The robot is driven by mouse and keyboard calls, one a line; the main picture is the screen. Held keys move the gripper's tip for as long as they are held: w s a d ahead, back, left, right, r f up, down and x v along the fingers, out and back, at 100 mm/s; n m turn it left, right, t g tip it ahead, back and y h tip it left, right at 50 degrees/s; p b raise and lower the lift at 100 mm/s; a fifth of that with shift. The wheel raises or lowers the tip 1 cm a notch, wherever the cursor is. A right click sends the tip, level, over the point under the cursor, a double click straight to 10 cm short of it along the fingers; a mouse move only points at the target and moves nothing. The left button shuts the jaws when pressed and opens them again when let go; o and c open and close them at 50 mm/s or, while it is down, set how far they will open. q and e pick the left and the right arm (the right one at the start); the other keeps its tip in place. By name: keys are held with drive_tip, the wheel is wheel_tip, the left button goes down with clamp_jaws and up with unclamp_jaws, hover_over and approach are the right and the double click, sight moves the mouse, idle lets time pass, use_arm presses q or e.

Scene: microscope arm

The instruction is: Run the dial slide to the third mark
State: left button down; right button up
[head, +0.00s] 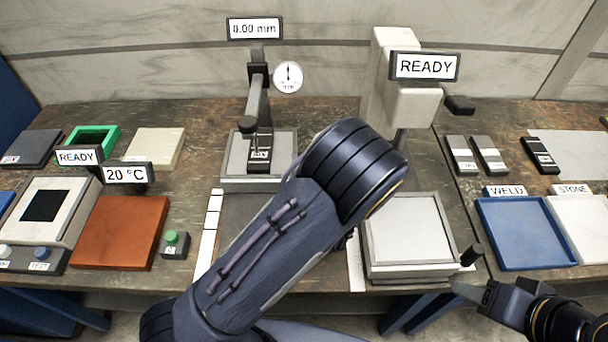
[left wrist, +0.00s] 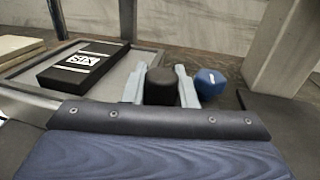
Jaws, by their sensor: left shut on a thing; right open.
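The dial (head: 288,77) is a round white gauge beside a dark upright stand, under a display (head: 254,28) reading 0.00 mm. A black labelled block (head: 261,154) lies on the grey plate (head: 233,160) below; the block also shows in the left wrist view (left wrist: 84,67). My left gripper (left wrist: 160,76) is shut on a black knob (left wrist: 161,90), to the right of the block. In the head view my left forearm hides the gripper and knob. My right gripper (head: 468,290) is open and empty at the lower right, near the pale framed plate's corner.
A blue rounded piece (left wrist: 210,82) stands right of my left gripper. A white column with a READY sign (head: 424,67), a pale framed plate (head: 410,228) and a blue tray (head: 522,267) are to the right.

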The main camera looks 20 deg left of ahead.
use_arm(q)
drive_tip(key=shift+w+r, duration=0.1)
drive_tip(key=shift+w, duration=0.15)
drive_tip(key=c, duration=1.2)
unclamp_jaws()
drive_tip(key=shift+w, duration=0.1)
drive_tip(key=shift+o, duration=0.2)
drive_tip(key=b+v, duration=0.1)
drive_tip(key=v, duration=0.7)
